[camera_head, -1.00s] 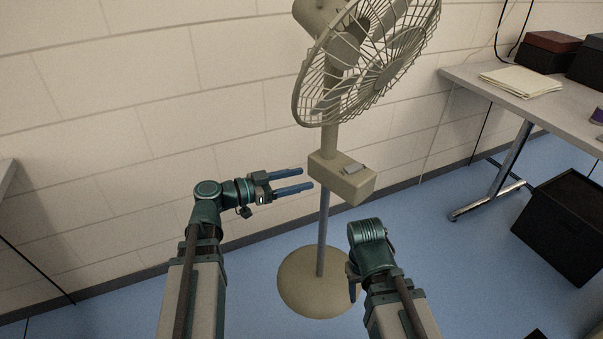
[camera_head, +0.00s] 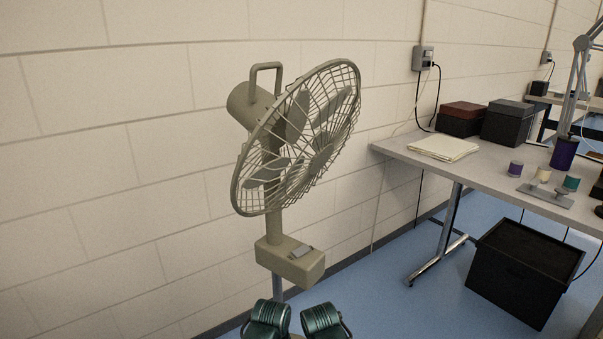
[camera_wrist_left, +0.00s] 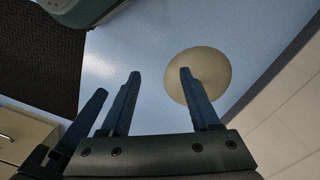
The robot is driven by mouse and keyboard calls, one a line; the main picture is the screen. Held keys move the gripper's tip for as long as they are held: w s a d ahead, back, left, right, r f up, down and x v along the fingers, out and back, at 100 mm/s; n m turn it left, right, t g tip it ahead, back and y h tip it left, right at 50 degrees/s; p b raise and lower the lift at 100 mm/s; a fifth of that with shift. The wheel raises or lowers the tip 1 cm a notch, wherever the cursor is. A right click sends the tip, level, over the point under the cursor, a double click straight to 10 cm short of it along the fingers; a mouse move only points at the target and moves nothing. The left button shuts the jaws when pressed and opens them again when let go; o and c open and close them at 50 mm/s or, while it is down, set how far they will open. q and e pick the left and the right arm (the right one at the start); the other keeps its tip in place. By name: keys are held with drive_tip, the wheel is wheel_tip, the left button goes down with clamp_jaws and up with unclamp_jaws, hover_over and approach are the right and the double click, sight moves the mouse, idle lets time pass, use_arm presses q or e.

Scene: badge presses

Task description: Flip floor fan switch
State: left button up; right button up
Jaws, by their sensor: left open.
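A beige floor fan (camera_head: 300,140) stands by the wall in the head view, its caged head tilted. Its control box (camera_head: 290,262) sits on the pole below the cage, with a small grey rocker switch (camera_head: 302,251) on top. In the left wrist view the fan's round base (camera_wrist_left: 217,72) lies on the floor beyond my fingers. My left gripper (camera_wrist_left: 160,74) is open, with nothing between its fingers. One finger overlaps the base in that picture. In the head view only teal arm parts show at the bottom edge, below the box; both grippers' fingers are out of that view.
A grey table (camera_head: 480,180) stands to the right, holding boxes, papers and spools. A black bin (camera_head: 520,275) is on the floor under it. A brick wall (camera_head: 110,150) runs behind the fan. Blue floor is free between fan and table.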

use_arm(q)
wheel_tip(320, 180, up, 37)
drive_tip(key=n+y+p, duration=0.1)
drive_tip(key=p, duration=3.6)
drive_tip(key=shift+s+a+y, duration=0.3)
drive_tip(key=shift+s+a, duration=0.1)
drive_tip(key=shift+a, duration=0.05)
